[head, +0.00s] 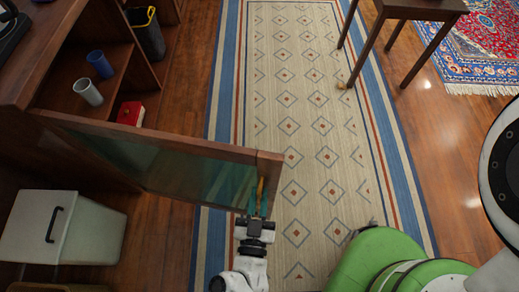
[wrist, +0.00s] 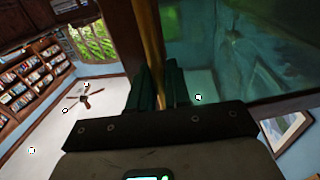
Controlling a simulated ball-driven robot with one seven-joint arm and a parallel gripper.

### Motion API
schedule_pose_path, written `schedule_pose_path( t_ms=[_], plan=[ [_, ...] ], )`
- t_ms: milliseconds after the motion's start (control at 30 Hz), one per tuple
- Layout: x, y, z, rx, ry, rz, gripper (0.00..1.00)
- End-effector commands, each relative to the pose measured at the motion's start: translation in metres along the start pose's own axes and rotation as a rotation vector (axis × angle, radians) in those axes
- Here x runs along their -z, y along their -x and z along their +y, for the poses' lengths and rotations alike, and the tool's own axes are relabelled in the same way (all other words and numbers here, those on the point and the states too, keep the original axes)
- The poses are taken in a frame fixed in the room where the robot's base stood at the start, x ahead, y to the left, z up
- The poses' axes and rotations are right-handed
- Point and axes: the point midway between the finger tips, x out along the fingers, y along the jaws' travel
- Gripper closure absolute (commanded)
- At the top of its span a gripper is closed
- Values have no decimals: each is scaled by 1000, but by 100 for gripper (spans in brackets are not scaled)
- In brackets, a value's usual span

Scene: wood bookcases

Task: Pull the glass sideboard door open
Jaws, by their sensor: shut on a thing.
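The glass sideboard door (head: 150,170) has a brown wood frame and greenish glass. In the head view it stands swung out from the sideboard (head: 60,85), its free end over the patterned runner. A brass bar handle (head: 261,195) is near that free end. My gripper (head: 257,205) is shut on the handle. In the wrist view the dark fingers (wrist: 157,88) close around the brass bar (wrist: 148,40), with the glass (wrist: 220,50) to the right. The fingertips partly hide the handle.
A white cup (head: 88,92), blue cup (head: 100,63) and red box (head: 131,113) sit on the shelves. A white bin (head: 65,228) is at lower left, a black bin (head: 148,35) at upper left. A dark table (head: 405,10) stands at upper right. The runner (head: 300,100) is mostly clear.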

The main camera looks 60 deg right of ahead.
Motion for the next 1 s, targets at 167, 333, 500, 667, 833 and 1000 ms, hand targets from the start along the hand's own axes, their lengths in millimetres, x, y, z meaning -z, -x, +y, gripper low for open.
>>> schedule_pose_path(
  t_ms=[167,333,500,667,833,1000],
  plan=[
    [-2,0,1,-2,1,-5,78],
    [-1,0,1,-1,1,-3,71],
    [-1,2,0,0,1,-3,71],
    [-2,18,0,2,1,-6,71],
    [-2,51,0,2,1,-7,71],
    [-2,82,0,1,2,-6,71]
  ],
)
